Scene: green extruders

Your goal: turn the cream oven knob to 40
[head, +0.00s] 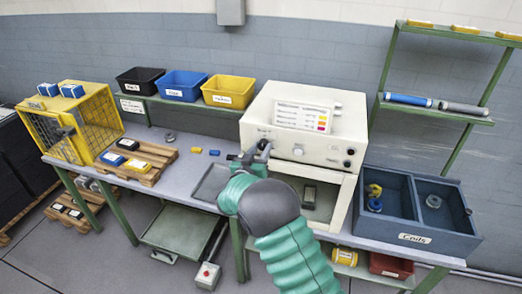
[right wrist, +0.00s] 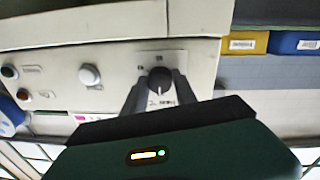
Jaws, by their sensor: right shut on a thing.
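The cream oven (head: 262,118) stands on the workbench with its front open below the control panel. My right gripper (head: 262,149) is at the left part of that panel. In the right wrist view, which is turned upside down, the right gripper (right wrist: 160,85) is shut on a dark round knob (right wrist: 160,77) with a pale pointer mark. Small printed marks surround the knob, too blurred to read. A white round knob (right wrist: 89,75) sits apart on the same panel and also shows in the head view (head: 298,151). My left gripper is not in view.
A blue-grey divided bin (head: 411,239) stands right of the oven. A wooden pallet (head: 148,174) with small boxes and a yellow cage (head: 103,97) are at the left. Black, blue and yellow bins line the back shelf. A dark tray (head: 211,182) lies left of my right arm.

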